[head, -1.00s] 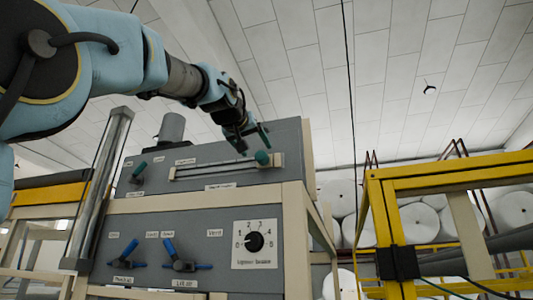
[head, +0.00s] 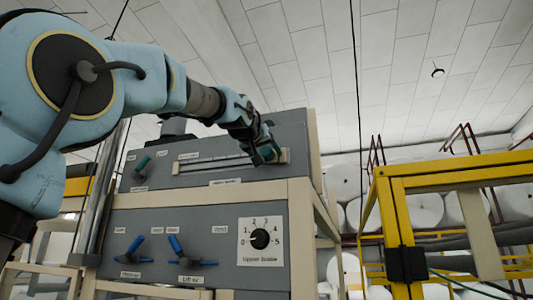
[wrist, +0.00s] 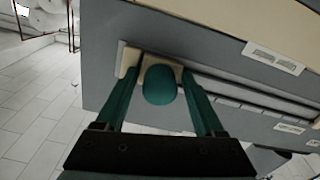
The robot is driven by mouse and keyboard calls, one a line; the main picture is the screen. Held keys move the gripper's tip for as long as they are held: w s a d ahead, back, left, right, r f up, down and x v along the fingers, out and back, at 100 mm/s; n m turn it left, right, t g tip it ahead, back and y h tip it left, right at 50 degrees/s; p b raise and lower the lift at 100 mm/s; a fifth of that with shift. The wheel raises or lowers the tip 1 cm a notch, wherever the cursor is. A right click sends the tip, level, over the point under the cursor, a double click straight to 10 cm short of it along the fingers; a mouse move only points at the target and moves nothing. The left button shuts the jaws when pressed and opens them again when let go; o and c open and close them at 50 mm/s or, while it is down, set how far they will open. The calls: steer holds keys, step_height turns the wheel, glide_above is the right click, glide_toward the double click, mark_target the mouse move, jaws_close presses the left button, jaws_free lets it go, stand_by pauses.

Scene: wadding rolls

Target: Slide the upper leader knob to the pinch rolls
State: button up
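The upper leader knob is a rounded dark green knob (wrist: 159,85) at one end of a long pale slotted rail in the wrist view. In the head view that is the right end of the rail (head: 215,163) on the upper grey panel. My gripper (wrist: 160,68) has its two green fingers on either side of the knob, with a gap on each side. In the head view my gripper (head: 268,150) is at the rail's right end and mostly covers the knob.
A lower panel carries blue levers (head: 178,248) and a black dial (head: 260,239). A green lever (head: 143,164) sits left on the upper panel. A yellow frame (head: 450,168) stands to the right, with white rolls (head: 424,208) behind it.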

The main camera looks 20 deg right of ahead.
jaws_close()
stand_by(0.3)
steer(key=shift+a, duration=0.1)
